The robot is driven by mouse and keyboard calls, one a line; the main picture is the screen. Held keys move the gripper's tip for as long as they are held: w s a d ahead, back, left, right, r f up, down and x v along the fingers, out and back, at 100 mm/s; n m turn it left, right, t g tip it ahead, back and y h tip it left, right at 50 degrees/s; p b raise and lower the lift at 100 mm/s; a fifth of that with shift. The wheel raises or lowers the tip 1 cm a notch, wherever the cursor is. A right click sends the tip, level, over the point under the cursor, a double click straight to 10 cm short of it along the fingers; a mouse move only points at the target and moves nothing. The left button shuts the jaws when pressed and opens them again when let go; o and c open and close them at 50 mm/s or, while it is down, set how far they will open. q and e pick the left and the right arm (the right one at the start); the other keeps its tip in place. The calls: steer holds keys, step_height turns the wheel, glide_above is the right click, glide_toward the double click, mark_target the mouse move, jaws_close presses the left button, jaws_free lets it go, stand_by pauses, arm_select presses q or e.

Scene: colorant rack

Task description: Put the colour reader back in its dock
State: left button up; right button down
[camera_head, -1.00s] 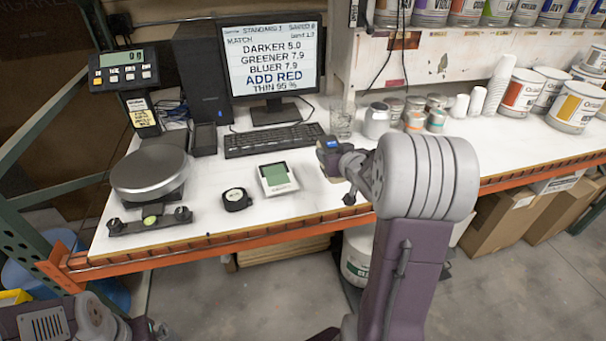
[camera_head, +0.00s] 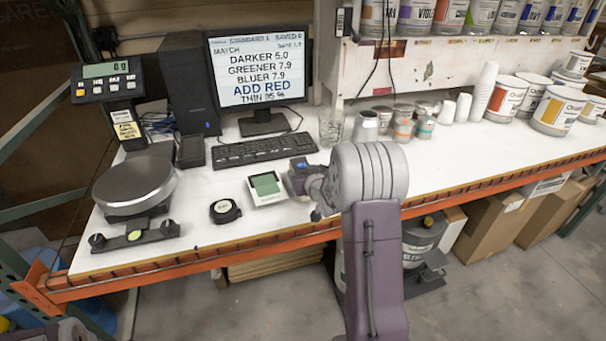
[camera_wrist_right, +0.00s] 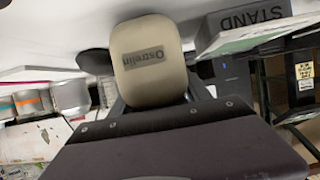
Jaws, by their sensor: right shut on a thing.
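My left gripper is out of view.
A black tape measure (camera_head: 225,211) lies left of the card. The scale (camera_head: 134,186) stands at the left, and the keyboard (camera_head: 264,149) lies behind the card. Small cans (camera_head: 403,125) and a glass (camera_head: 330,128) stand behind my right arm.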

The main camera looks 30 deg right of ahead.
steer(key=shift+f, duration=0.1)
steer(key=shift+c, duration=2.4)
jaws_free()
steer(key=shift+s+r, duration=0.25)
steer(key=v, duration=1.1)
steer(key=shift+s, duration=0.35)
steer(key=shift+a, duration=0.15)
